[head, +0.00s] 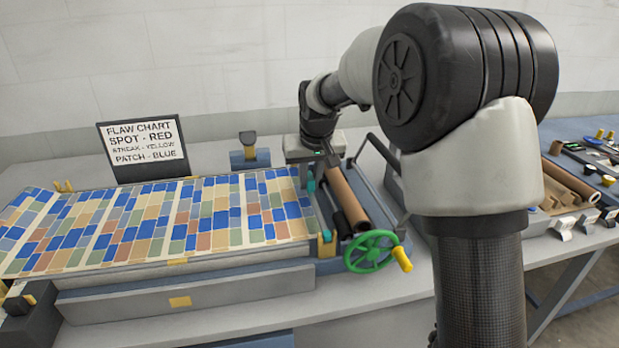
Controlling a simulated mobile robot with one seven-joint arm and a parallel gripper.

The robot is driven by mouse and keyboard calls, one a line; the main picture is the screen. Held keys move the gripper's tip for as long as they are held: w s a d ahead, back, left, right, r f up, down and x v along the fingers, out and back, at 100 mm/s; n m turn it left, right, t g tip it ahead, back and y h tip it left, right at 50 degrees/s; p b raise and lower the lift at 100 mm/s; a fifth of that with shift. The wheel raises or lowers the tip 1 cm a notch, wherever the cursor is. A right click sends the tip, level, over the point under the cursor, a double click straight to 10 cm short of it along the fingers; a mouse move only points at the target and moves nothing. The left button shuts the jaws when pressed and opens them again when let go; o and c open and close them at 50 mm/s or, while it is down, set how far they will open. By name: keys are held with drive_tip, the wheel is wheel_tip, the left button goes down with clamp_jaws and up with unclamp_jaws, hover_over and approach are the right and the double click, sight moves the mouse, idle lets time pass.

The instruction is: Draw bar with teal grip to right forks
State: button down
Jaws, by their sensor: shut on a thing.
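My gripper (314,177) is low over the right end of the patterned sheet, shut on the bar with the teal grip. The bar (319,211) lies crosswise along the sheet's right edge; a teal part (311,186) shows just below my gripper. Another teal piece (326,236) shows at the near end, beside a yellow fork (327,238) on the right. The fingertips are small and partly hidden, and I cannot tell whether the bar rests in the forks. The patterned sheet (160,222) of blue, green, tan and red blocks lies flat across the press bed.
A brown roll (347,195) and a black roller lie just right of the bar. A green handwheel (371,252) with a yellow knob stands in front. A flaw chart sign (143,141) stands behind the bed. A tray of parts (575,190) is at right, partly behind my arm.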

drive_tip(key=shift+f+b, duration=0.3)
drive_tip(key=shift+f, duration=0.2)
drive_tip(key=c, duration=1.6)
unclamp_jaws()
drive_tip(key=shift+r, duration=0.1)
drive_tip(key=shift+p+v, duration=1)
drive_tip(key=shift+v, duration=7.65)
drive_tip(key=shift+w, duration=0.15)
